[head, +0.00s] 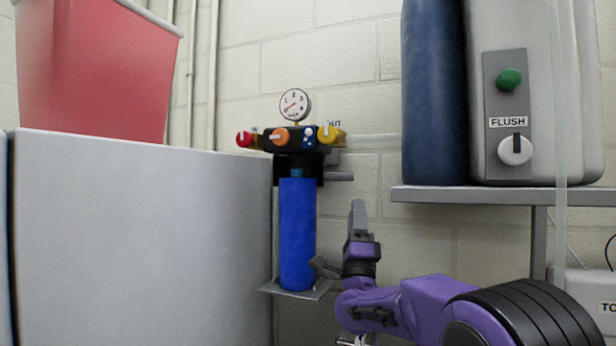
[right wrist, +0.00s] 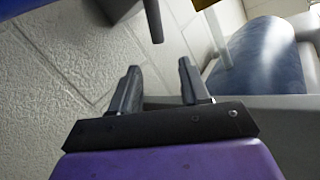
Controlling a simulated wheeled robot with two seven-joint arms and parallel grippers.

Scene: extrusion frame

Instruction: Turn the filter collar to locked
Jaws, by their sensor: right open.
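The filter unit hangs on the wall left of centre in the head view. Its black collar (head: 310,170) sits under the dark valve head (head: 296,140), with a small blue piece at its front. A grey bar (head: 338,176) sticks out to the right at collar height. The blue filter bowl (head: 297,235) hangs upright below. My right gripper (head: 358,212) points up, lower right of the collar and apart from it. In the right wrist view the gripper (right wrist: 158,68) is open, with nothing between its fingers. My left gripper is not in view.
A gauge (head: 295,104) tops the filter unit, between red, orange and yellow knobs. A grey cabinet (head: 140,230) with a red bin (head: 95,70) stands close on the left. A shelf (head: 500,195) carries a blue cylinder (head: 433,95) and FLUSH panel (head: 507,115) at right.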

